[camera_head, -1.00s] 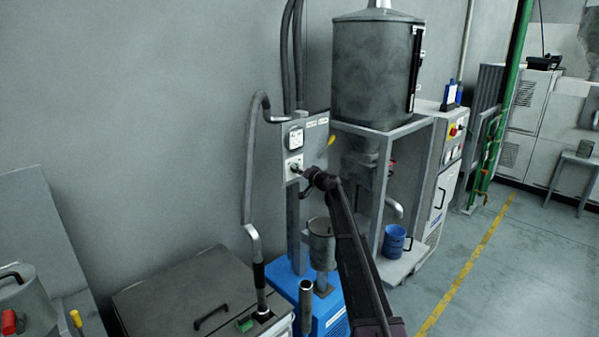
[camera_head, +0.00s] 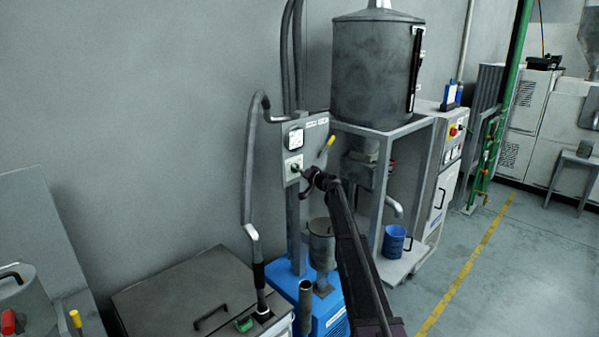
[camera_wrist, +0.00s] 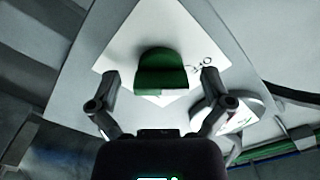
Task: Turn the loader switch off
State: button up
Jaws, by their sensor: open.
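The loader switch is a green knob (camera_wrist: 161,72) on a white plate (camera_wrist: 185,30) in the wrist view, with small dark markings to its right. In the head view the white switch plate (camera_head: 292,165) is on the grey control panel (camera_head: 315,140), below a round gauge (camera_head: 295,138). My gripper (camera_wrist: 157,97) is open, its two fingers on either side of the knob's near end. I cannot tell whether the fingers touch it. In the head view my gripper (camera_head: 302,176) is right at the plate, and its tips hide most of the knob.
A bent grey hose (camera_head: 247,170) runs to the left of the panel. A metal hopper (camera_head: 372,70) on a frame stands at the right. A blue machine base (camera_head: 325,312) is below.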

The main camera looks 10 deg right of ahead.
jog(key=v, duration=1.2)
dwell(0.5)
jog(key=s+a+f+n+g+h, duration=0.1)
jog(key=s+a+f+g, duration=0.25)
jog(key=s, duration=0.45)
jog(key=s+a+f+n+g, duration=0.15)
jog(key=s+a+f, duration=0.25)
jog(key=s, duration=0.4)
jog(key=s+a+f+n+g+h, duration=0.1)
jog(key=s+a+f+g, duration=0.3)
jog(key=s, duration=0.5)
jog(key=s+d+f+g+h, duration=0.1)
jog(key=s+f+g+h, duration=0.1)
jog(key=s, duration=0.7)
jog(key=s+d+f+m+g+h, duration=0.1)
jog(key=s+d+f+h, duration=0.1)
jog(key=s, duration=0.7)
jog(key=s+d+f+m+g+h, duration=0.1)
jog(key=s+d+f+g+h, duration=0.1)
jog(key=s, duration=0.7)
jog(key=f+h, duration=0.1)
jog(key=h, duration=0.1)
jog(key=shift+s+d+g+h, duration=0.15)
jog(key=shift+s+g+h, duration=0.1)
jog(key=shift+g+h, duration=0.05)
